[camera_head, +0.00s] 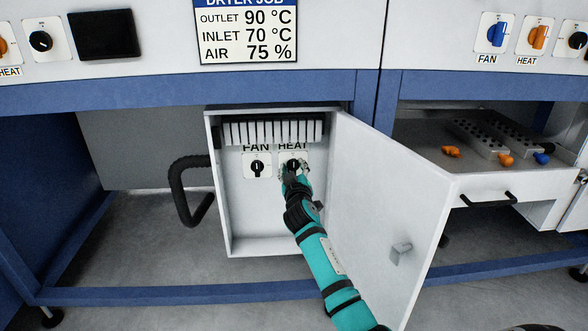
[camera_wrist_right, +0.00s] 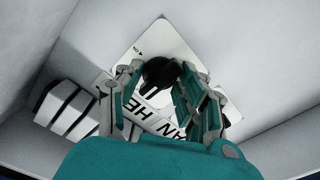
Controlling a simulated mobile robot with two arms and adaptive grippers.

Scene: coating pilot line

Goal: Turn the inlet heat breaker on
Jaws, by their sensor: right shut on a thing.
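An open white breaker box (camera_head: 238,215) holds two black rotary knobs on white plates, labelled FAN and HEAT. The FAN knob (camera_head: 257,168) is on the left and its white mark looks upright. My right gripper (camera_head: 296,172) reaches in from below and is shut around the HEAT knob (camera_head: 292,164). The right wrist view shows the black knob (camera_wrist_right: 160,72) between the fingers, in front of its white plate (camera_wrist_right: 158,37). The fingers partly cover the knob, so its exact setting is hard to tell. My left gripper is not in view.
The box door (camera_head: 385,190) stands open to the right of my right arm. A black bent hose (camera_head: 183,200) is at the left. A sign (camera_head: 246,30) and panel knobs are above. An open drawer (camera_head: 475,190) with orange and blue parts is at the right.

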